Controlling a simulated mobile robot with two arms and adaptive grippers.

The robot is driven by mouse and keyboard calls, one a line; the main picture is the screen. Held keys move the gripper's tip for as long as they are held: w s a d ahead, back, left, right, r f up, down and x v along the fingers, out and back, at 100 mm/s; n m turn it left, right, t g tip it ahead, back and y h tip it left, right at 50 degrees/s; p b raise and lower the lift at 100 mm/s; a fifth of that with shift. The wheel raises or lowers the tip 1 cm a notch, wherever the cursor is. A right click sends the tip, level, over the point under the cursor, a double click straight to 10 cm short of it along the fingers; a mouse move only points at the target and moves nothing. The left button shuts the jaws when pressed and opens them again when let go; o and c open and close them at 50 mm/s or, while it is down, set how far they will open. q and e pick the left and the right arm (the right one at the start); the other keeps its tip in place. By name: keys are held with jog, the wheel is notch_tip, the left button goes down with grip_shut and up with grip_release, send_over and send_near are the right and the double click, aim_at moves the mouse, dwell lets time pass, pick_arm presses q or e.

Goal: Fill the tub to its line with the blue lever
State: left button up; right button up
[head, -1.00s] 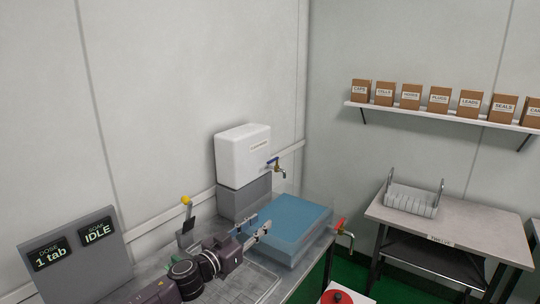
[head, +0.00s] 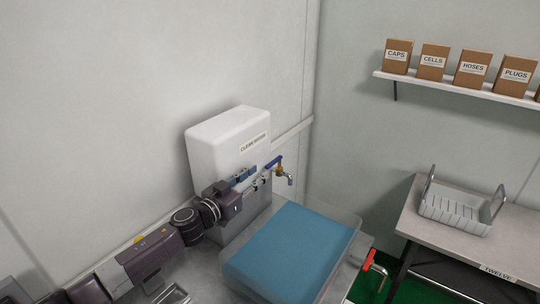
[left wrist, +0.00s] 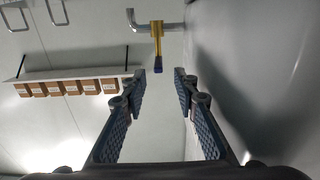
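A white tank (head: 225,140) stands on a grey block. Its tap carries a blue lever (head: 273,161) and has its spout over the tub's back edge. The clear-walled tub (head: 345,218) looks blue inside; I cannot make out a fill line. My left gripper (head: 262,178) is open and empty, in front of the tank and just left of the lever. It shows in the left wrist view (left wrist: 160,78). My right gripper is not in view.
A tap with a red lever (head: 369,260) sits at the tub's right end. A side table (head: 415,225) with a white rack (head: 455,212) stands at the right. Boxes sit on a wall shelf (head: 450,88). The tank's side lies close along the right of the wrist view.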

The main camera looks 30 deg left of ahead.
aim_at(266, 167)
pick_arm(q)
jog(key=w, duration=0.4)
jog(key=w+d+p, duration=0.1)
jog(key=w, duration=0.1)
jog(key=shift+r, duration=0.1)
jog(key=shift+w+d, duration=0.1)
jog(key=shift+w, duration=0.45)
jog(key=shift+c, duration=0.3)
grip_shut()
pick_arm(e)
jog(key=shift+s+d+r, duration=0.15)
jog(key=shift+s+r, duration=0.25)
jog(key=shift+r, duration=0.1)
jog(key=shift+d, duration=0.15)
